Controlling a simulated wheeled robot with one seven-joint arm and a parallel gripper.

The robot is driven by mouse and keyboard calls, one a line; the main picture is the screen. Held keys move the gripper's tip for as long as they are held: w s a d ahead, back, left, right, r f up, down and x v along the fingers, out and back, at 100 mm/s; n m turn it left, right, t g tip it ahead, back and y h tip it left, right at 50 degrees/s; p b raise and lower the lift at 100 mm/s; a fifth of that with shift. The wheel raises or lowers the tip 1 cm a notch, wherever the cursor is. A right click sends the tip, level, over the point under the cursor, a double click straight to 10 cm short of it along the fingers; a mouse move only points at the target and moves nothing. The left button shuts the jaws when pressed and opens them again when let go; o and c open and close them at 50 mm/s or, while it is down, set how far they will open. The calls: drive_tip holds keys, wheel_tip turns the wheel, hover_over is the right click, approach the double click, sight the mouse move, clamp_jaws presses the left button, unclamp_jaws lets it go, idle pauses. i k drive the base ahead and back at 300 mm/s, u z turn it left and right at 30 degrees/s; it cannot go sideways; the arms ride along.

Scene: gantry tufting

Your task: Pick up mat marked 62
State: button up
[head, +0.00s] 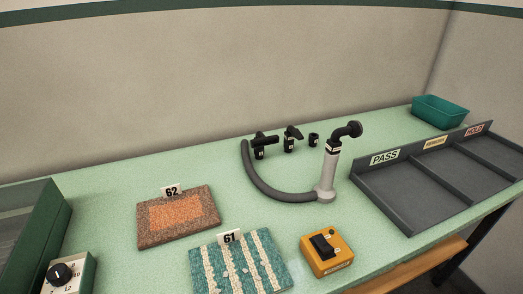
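The mat marked 62 (176,217) lies flat on the pale green table, left of centre. It is brown with an orange middle, and its white tag (172,191) stands at its far edge. A second mat, marked 61 (238,266), lies nearer and to the right. It has teal and cream stripes, and its near edge is cut off by the frame. A gap of bare table shows between the two mats. My gripper is not in view.
A grey post with a black nozzle and dark hose (326,175) stands right of mat 62, with small black fittings (289,143) behind. An orange switch box (326,252), a grey PASS tray (393,204), a teal bin (439,112), a dial box (68,274) and a dark green case (40,235) surround them.

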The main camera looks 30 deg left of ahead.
sight(178, 214)
drive_tip(key=u, duration=1.95)
drive_tip(key=k, duration=0.65)
drive_tip(key=z, duration=0.4)
drive_tip(key=i, duration=1.15)
drive_tip(key=z, duration=0.05)
